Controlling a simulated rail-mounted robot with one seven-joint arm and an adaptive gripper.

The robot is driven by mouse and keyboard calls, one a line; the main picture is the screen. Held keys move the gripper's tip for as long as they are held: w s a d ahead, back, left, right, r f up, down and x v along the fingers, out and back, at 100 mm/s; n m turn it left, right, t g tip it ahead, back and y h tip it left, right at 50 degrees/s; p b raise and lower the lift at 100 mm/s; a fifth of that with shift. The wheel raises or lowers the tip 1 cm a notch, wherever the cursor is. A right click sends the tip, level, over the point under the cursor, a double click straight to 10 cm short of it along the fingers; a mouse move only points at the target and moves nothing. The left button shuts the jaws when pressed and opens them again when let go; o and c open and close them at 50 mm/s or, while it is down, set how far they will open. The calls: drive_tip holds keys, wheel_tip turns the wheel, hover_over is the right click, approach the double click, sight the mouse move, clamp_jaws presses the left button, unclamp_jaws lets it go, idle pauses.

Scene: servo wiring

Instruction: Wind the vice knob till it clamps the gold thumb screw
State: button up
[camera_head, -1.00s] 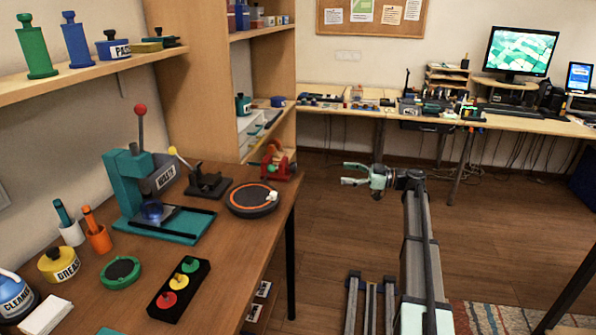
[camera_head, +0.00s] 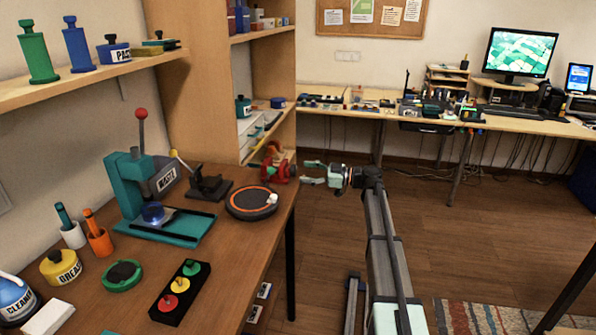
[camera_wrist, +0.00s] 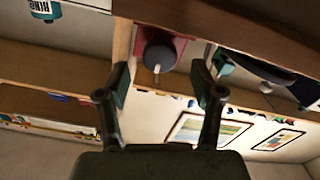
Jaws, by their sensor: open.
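The red vice (camera_head: 284,165) stands at the far right end of the wooden workbench, beside the shelf. In the wrist view, a red body (camera_wrist: 178,44), which looks like the vice, carries a dark round knob (camera_wrist: 160,58) with a pale pin, seen between and beyond my fingers. My gripper (camera_head: 307,172) is open and empty, just right of the vice, its fingers pointing at it. The fingers also show in the wrist view (camera_wrist: 164,85), spread apart with a gap to the knob. I cannot make out the gold thumb screw.
An orange-rimmed round turntable (camera_head: 252,202) and a black toggle clamp (camera_head: 207,185) sit nearby on the workbench (camera_head: 225,255). A teal press (camera_head: 140,185) stands further left. The wooden shelf (camera_head: 268,75) rises behind the vice. Open floor lies to the right.

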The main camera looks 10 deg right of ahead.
sight(296, 171)
drive_tip(key=shift+x, duration=1.8)
drive_tip(key=shift+c, duration=0.4)
drive_tip(key=c, duration=1.1)
